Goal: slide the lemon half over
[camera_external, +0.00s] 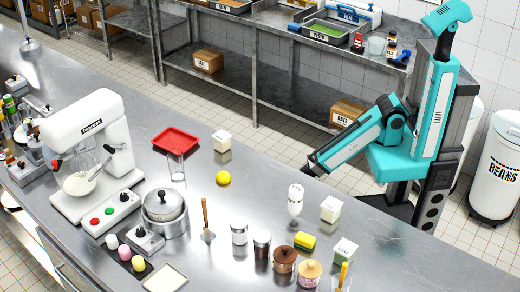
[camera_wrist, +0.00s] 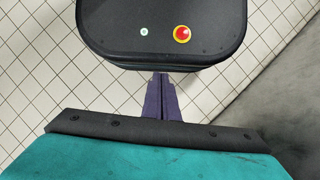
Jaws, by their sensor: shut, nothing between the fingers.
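A small round yellow thing, which looks like the lemon half (camera_external: 223,177), lies on the steel counter (camera_external: 262,200) near its far edge. Its cut face cannot be made out. My gripper (camera_external: 311,166) is at the counter's far edge, to the right of the lemon half and well apart from it. In the wrist view my gripper (camera_wrist: 160,85) has its dark fingers together with nothing between them. The lemon half is not in the wrist view.
A red tray (camera_external: 176,142), a clear glass (camera_external: 176,166) and a white carton (camera_external: 222,140) stand left of and behind the lemon half. A white bottle (camera_external: 295,200), jars and a sponge (camera_external: 305,241) stand to the right. The counter just around the lemon half is clear.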

